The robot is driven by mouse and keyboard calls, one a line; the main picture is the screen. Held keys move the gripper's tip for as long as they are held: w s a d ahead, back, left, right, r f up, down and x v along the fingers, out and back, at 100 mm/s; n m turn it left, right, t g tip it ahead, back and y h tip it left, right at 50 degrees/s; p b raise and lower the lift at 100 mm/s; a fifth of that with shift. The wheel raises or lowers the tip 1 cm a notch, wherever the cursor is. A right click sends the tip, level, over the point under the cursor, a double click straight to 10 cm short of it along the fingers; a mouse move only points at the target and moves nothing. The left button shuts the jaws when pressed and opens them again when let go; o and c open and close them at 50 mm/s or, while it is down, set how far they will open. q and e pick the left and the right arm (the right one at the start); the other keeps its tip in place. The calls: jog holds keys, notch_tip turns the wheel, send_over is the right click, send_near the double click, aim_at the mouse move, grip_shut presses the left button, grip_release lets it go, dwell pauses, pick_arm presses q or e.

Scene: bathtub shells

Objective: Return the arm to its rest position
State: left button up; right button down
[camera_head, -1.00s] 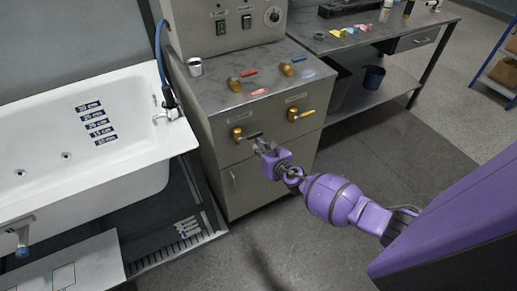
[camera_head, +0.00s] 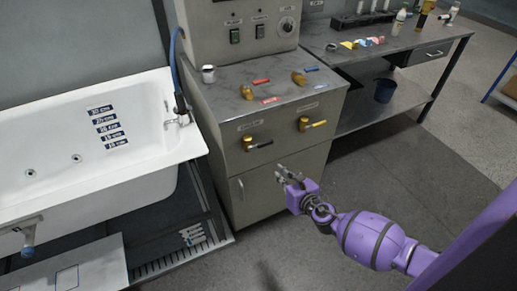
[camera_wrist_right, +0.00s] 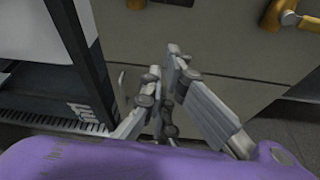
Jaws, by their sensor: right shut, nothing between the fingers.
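My right gripper (camera_head: 286,178) is at the end of the purple right arm (camera_head: 368,240), in front of the lower door of the grey control cabinet (camera_head: 262,190). It is clear of the valve handles above it. In the right wrist view the gripper (camera_wrist_right: 164,68) has its fingers close together with nothing between them. My left gripper is not in view.
The white bathtub (camera_head: 140,175) stands left of the cabinet. A metal workbench (camera_head: 400,58) with small items on top and a dark blue bucket (camera_head: 385,90) on its shelf is at the back right. The floor (camera_head: 420,150) right of the cabinet is clear.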

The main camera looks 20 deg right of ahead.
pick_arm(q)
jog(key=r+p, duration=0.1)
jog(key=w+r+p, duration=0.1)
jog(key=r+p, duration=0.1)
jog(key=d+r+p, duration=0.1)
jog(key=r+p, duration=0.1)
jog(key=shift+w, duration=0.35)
pick_arm(e)
jog(key=s+a+m+g, duration=0.2)
jog(key=s+a+m, duration=0.2)
jog(key=s+m, duration=0.7)
jog(key=s+a+f+m+g, duration=0.1)
jog(key=s+a+m, duration=0.2)
jog(key=s+m, duration=0.9)
jog(key=s+a+f+m+g, duration=0.1)
jog(key=s+a+m, duration=0.3)
jog(key=s+m, duration=0.8)
jog(key=shift+s+a+g+h, duration=0.3)
jog(key=shift+s+g, duration=0.2)
jog(key=shift+g, duration=0.3)
